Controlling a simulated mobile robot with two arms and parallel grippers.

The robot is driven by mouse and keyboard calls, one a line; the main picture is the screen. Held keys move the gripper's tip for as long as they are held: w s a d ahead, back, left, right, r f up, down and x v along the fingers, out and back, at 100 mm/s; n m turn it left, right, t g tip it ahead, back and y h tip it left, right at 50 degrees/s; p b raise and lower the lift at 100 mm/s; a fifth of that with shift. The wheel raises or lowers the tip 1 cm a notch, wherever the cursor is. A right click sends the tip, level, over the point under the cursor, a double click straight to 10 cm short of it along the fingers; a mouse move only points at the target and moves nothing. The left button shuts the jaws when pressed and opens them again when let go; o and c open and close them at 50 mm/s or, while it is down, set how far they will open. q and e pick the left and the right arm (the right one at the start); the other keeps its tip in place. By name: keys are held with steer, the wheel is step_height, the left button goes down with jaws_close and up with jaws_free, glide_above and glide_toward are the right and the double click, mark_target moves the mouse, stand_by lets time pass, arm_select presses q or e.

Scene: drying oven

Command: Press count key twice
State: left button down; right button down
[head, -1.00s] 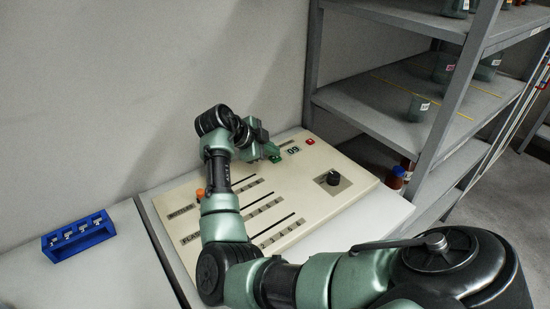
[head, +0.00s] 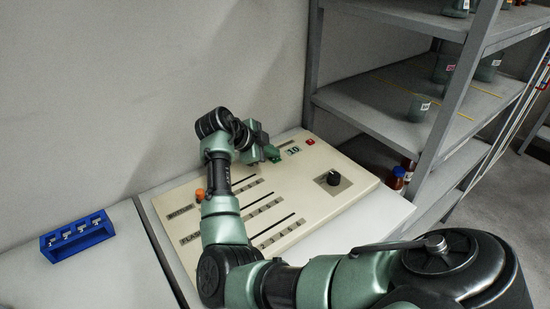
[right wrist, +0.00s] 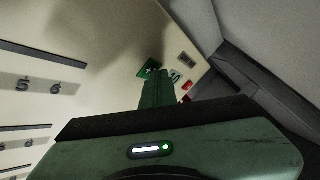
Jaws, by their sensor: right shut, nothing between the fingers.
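The cream control panel (head: 330,205) lies on the bench with a small display (head: 292,150) that appears to read 10. A green key (right wrist: 149,68) shows in the right wrist view, beside the display and partly covered by my fingers. My right gripper (head: 272,154) is shut and empty, with its fingertips at the green key; I cannot tell whether they touch it. The shut fingers also show in the right wrist view (right wrist: 157,88). A red button (head: 310,142) sits right of the display. My left gripper is not in view.
A black knob (head: 333,178) and an orange knob (head: 200,193) stand up from the panel, with slotted sliders between. A blue rack (head: 78,237) sits at the left. A grey shelf (head: 390,95) with beakers and a brown bottle (head: 396,178) stands close at the right.

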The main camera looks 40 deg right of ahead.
mark_target(272, 160)
steer(key=shift+r, duration=0.1)
steer(key=shift+r+p, duration=0.6)
steer(key=shift+r, duration=0.2)
steer(key=shift+r+p, duration=1.65)
steer(key=shift+r, duration=0.85)
stand_by(0.4)
